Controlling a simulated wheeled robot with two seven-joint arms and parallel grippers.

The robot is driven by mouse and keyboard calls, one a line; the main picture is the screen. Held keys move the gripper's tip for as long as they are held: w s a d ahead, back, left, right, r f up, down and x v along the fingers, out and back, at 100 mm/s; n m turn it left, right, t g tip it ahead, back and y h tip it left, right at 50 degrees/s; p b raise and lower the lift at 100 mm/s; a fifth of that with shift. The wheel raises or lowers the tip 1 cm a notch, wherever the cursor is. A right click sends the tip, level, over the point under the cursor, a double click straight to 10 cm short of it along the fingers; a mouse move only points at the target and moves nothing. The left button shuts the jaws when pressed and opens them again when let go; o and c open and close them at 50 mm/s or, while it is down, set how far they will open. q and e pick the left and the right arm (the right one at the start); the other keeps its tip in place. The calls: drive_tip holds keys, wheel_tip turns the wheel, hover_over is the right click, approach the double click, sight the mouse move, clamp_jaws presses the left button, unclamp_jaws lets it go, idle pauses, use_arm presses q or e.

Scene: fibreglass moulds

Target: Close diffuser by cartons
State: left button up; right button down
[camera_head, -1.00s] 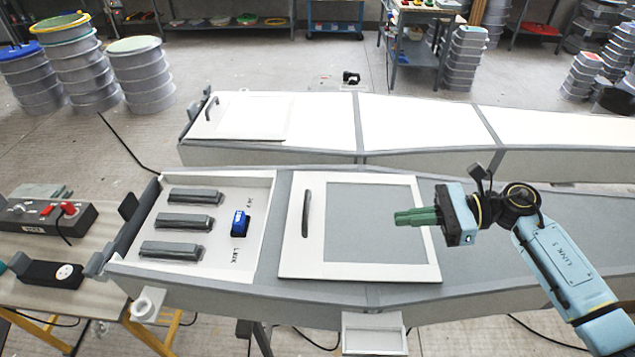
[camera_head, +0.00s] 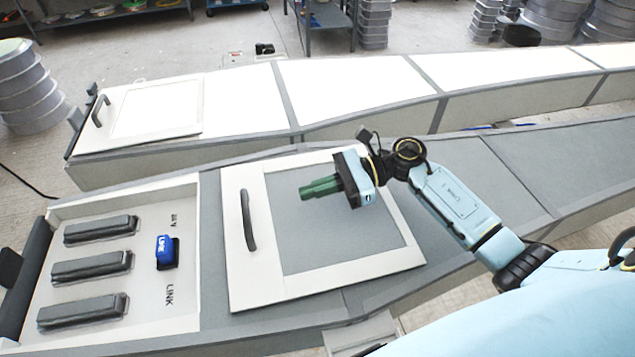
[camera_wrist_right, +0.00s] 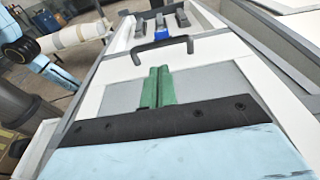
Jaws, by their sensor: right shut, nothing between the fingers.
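The near long housing has an open white bay (camera_head: 150,195) at its left end. A white-framed panel with a grey centre and a dark handle, seemingly the diffuser (camera_head: 242,275), lies flat to the right of that bay. Its handle (camera_head: 248,220) is on the panel's left side and also shows in the right wrist view (camera_wrist_right: 147,47). My right gripper (camera_head: 303,193) has green fingers, shut and empty, above the panel's grey centre, right of the handle. Whether it touches the panel I cannot tell. My left gripper is out of view. I can make out no cartons.
The bay holds three dark bars (camera_head: 92,267) and a blue block (camera_head: 165,251) beside the word LINK. A second long housing (camera_head: 360,90) lies behind, its white panel (camera_head: 150,110) covering its left end. Stacked round containers (camera_head: 30,90) stand back left; a shelf stands behind.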

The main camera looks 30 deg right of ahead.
sight(267, 218)
drive_tip(key=p+x, duration=0.2)
drive_tip(key=x, duration=0.7)
drive_tip(key=shift+w+a, duration=0.1)
drive_tip(key=shift+w, duration=0.05)
drive_tip(key=shift+a+f, duration=0.1)
drive_tip(key=shift+a, duration=0.25)
drive_tip(key=shift+w, duration=0.1)
